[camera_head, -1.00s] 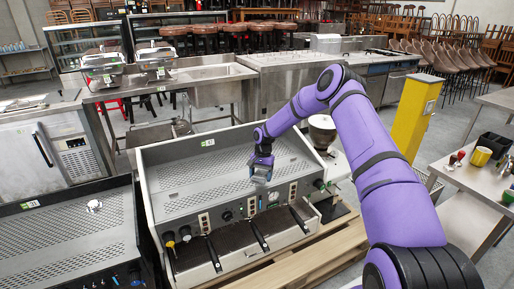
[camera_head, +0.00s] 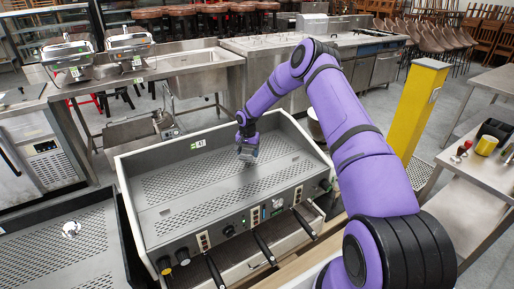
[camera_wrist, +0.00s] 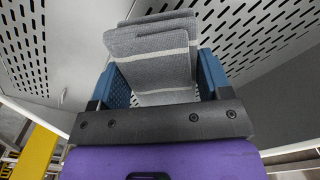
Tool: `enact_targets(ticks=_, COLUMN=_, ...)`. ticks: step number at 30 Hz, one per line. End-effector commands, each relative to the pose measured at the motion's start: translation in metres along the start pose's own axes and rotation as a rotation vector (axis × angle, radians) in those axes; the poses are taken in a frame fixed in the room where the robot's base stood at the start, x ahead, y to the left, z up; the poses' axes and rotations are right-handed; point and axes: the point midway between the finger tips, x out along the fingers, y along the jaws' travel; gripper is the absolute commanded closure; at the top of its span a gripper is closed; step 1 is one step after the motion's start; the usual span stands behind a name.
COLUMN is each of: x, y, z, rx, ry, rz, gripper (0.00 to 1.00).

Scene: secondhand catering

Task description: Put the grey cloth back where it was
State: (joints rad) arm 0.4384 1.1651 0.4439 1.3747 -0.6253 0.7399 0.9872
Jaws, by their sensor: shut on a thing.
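The grey cloth (camera_wrist: 155,60) is folded, with a pale stripe, and sits between the blue fingers of my gripper (camera_wrist: 165,85) in the wrist view. My gripper is shut on it. In the head view my gripper (camera_head: 247,152) is over the perforated top tray of the espresso machine (camera_head: 180,222), with the cloth (camera_head: 248,156) small and grey below it. I cannot tell whether the cloth touches the tray. In the wrist view the perforated metal (camera_wrist: 265,40) shows behind the cloth.
The machine's raised rim surrounds the tray, and its knobs and handles are at the front. Another machine (camera_head: 70,250) stands at left. A yellow post (camera_head: 413,115) and a steel table with a yellow cup (camera_head: 486,145) are at right. The tray's left part is clear.

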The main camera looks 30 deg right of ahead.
Motion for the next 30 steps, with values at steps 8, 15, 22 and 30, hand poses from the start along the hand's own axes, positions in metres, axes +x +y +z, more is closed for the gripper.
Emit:
enact_targets(ticks=8, x=0.007, y=0.012, z=-0.063, rx=0.005, ry=-0.001, rz=-0.002, gripper=0.55)
enact_targets(ticks=15, x=0.01, y=0.018, z=-0.098, rx=0.001, ry=-0.001, rz=-0.001, gripper=0.55)
enact_targets(ticks=22, x=0.014, y=0.021, z=-0.107, rx=0.001, ry=-0.002, rz=0.0, gripper=0.55)
enact_targets(ticks=30, x=0.044, y=0.021, z=-0.107, rx=0.002, ry=-0.002, rz=0.0, gripper=0.55)
